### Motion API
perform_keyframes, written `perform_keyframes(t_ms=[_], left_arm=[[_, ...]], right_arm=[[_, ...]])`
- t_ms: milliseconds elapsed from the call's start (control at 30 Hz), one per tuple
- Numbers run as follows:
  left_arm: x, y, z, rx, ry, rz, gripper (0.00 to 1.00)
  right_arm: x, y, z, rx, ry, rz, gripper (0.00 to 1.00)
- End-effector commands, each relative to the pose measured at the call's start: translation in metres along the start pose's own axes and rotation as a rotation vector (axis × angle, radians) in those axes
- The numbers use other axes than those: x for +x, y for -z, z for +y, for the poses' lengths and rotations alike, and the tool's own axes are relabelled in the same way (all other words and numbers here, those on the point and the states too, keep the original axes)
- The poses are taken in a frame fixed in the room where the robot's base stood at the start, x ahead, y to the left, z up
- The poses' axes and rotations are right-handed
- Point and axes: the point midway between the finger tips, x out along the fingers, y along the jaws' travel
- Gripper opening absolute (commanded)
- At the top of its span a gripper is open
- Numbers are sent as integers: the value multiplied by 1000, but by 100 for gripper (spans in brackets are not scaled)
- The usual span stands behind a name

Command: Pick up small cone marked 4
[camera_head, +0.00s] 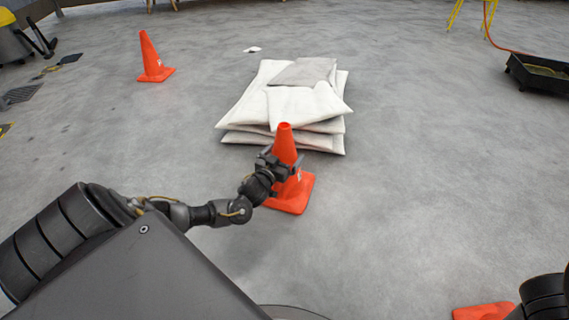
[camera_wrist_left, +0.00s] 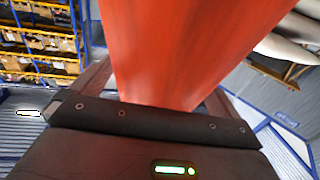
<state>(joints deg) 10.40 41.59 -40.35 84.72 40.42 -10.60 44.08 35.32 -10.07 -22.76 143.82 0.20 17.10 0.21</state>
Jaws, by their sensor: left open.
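An orange cone (camera_head: 285,138) stands upright on the floor in front of the white sacks in the head view. A small pale mark shows low on its side, too small to read. My left gripper (camera_head: 282,168) is at the cone's middle height, open, with its fingers on either side of the cone. In the left wrist view the orange cone (camera_wrist_left: 185,50) fills the space between the fingers; whether they touch it I cannot tell. My right gripper is out of view.
White sacks (camera_head: 250,105) are stacked just behind the cone. Another orange cone (camera_head: 151,58) stands at the back left, and part of an orange one (camera_head: 483,312) shows at the bottom right. A black tray (camera_head: 541,75) lies at the right. The floor between is clear.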

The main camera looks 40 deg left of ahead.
Motion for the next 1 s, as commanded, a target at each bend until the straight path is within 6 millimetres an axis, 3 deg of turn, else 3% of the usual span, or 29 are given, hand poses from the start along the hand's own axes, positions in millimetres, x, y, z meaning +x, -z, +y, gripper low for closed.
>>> perform_keyframes(t_ms=[100,633,1000], left_arm=[[0,1,0,0,0,0,97],[0,0,0,0,0,0,28],[0,6,0,-2,0,3,28]], right_arm=[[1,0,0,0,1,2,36],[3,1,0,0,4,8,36],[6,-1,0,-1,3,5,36]])
